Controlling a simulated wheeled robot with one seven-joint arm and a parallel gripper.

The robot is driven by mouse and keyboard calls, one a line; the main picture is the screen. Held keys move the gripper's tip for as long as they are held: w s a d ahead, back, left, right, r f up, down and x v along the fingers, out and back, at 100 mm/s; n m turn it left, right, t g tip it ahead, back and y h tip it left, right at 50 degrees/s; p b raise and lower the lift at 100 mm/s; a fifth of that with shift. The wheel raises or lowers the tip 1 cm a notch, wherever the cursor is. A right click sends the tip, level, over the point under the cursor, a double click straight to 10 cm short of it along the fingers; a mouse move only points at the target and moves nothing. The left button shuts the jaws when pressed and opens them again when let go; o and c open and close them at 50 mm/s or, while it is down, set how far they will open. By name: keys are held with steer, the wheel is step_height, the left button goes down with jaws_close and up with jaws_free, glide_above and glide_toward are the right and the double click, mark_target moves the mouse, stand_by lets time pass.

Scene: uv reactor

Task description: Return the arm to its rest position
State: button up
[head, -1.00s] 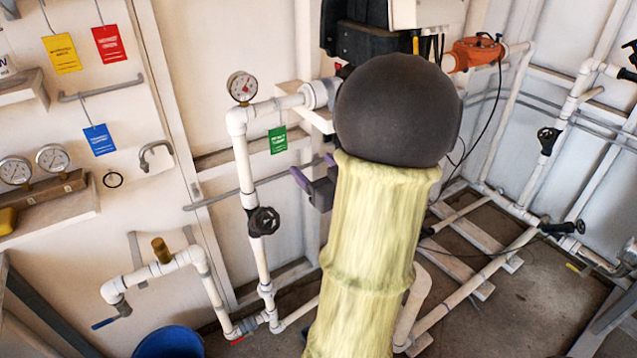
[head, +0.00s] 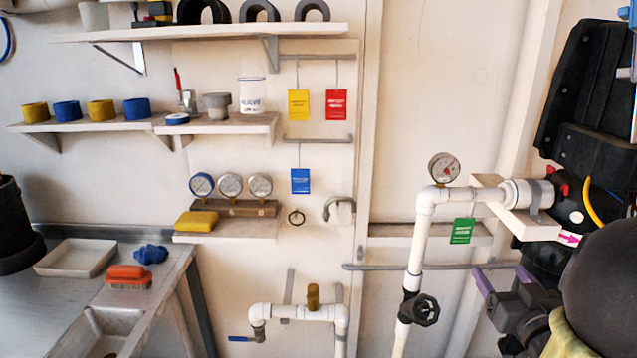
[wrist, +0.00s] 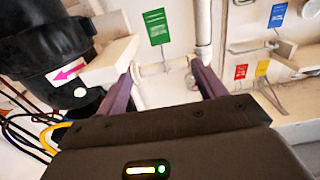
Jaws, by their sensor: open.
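My gripper (head: 497,282) is at the lower right of the head view, in front of the wall by the white pipe (head: 414,262). Its purple fingers are parted and hold nothing. In the wrist view my gripper (wrist: 165,75) shows both fingers spread, with the pale wall and white pipework beyond the gap. The green tag (head: 462,231) hangs just above the gripper in the head view, and it also shows in the wrist view (wrist: 157,27). My dark arm joint and yellow sleeve fill the lower right corner of the head view.
The black reactor unit (head: 590,95) stands close at the right. A pressure gauge (head: 444,167) and a black valve handwheel (head: 424,310) sit on the pipe. Shelves (head: 215,33) hold several items on the left. A workbench (head: 60,300) with a sink is at the lower left.

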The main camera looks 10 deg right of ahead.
steer(key=w+a+f+g, duration=0.7)
steer(key=a+f, duration=0.3)
steer(key=s+a+f+n+g+y, duration=0.1)
steer(key=s+a+f+g+y, duration=0.2)
steer(key=a, duration=0.6)
steer(key=s+a+f+n+g+y, duration=0.15)
steer(key=s+a+f+g, duration=0.35)
steer(key=a, duration=0.5)
steer(key=w+p+v, duration=0.3)
steer(key=p+v, duration=0.9)
steer(key=w+a+r+p+v, duration=0.1)
steer(key=w+p+v, duration=0.1)
steer(key=p+v, duration=1.1)
steer(key=shift+r, duration=0.4)
steer(key=shift+s+h, duration=0.15)
steer(key=shift+h, duration=0.1)
